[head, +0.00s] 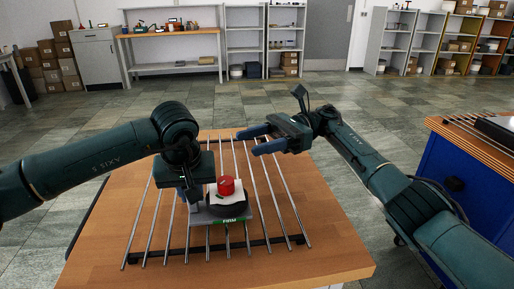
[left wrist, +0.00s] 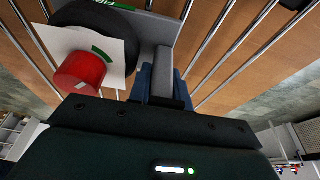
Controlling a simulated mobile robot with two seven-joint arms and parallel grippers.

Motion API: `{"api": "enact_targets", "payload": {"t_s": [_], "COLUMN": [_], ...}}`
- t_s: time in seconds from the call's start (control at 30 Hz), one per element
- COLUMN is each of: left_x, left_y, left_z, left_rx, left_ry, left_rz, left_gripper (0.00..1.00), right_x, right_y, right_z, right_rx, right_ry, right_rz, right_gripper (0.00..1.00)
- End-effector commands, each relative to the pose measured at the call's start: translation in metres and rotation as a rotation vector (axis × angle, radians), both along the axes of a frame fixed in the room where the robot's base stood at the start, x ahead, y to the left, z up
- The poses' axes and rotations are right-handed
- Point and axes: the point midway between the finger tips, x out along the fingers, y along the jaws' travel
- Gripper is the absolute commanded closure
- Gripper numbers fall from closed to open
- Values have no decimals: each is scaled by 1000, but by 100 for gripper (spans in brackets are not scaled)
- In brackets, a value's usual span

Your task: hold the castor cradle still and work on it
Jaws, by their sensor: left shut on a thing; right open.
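The castor cradle (head: 203,216) looks like a grey base with a green label on its front edge, resting on the metal rods over the wooden table. A black rounded piece (head: 238,211), perhaps the castor wheel, sits in it. A white card and a red cylinder (head: 226,186) are on top; the cylinder also shows in the left wrist view (left wrist: 80,72). My left gripper (head: 186,194) is at the cradle's left side, its blue fingers shut on a grey part of the cradle (left wrist: 152,60). My right gripper (head: 253,142) is open and empty, above the rods behind the cradle.
Parallel metal rods (head: 270,200) span the wooden table (head: 330,250), with bare wood right and front. A blue cabinet (head: 450,175) with a wooden top stands at right. Shelves, a workbench (head: 170,50) and cardboard boxes are far back across open floor.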

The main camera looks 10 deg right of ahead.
Motion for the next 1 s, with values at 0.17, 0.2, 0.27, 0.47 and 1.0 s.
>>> {"api": "enact_targets", "payload": {"t_s": [0.17, 0.2, 0.27, 0.47, 1.0], "left_x": [0, 0, 0, 0, -2], "left_y": [0, 0, 0, 0, -1], "left_z": [1, 1, 1, 1, 6], "left_rx": [-2, -2, -2, -2, -1], "left_ry": [-2, -2, -2, -2, -1], "left_rz": [-1, -1, -1, -1, -1], "left_gripper": [100, 100, 100, 69, 55], "right_x": [0, 0, 0, 0, 0], "right_y": [0, 0, 0, 0, 0], "right_z": [0, 0, 0, 0, 0], "right_rx": [0, 0, 0, 0, 0], "right_ry": [0, 0, 0, 0, 0], "right_rz": [-1, -1, -1, -1, 0], "right_gripper": [47, 47, 47, 47, 47]}}
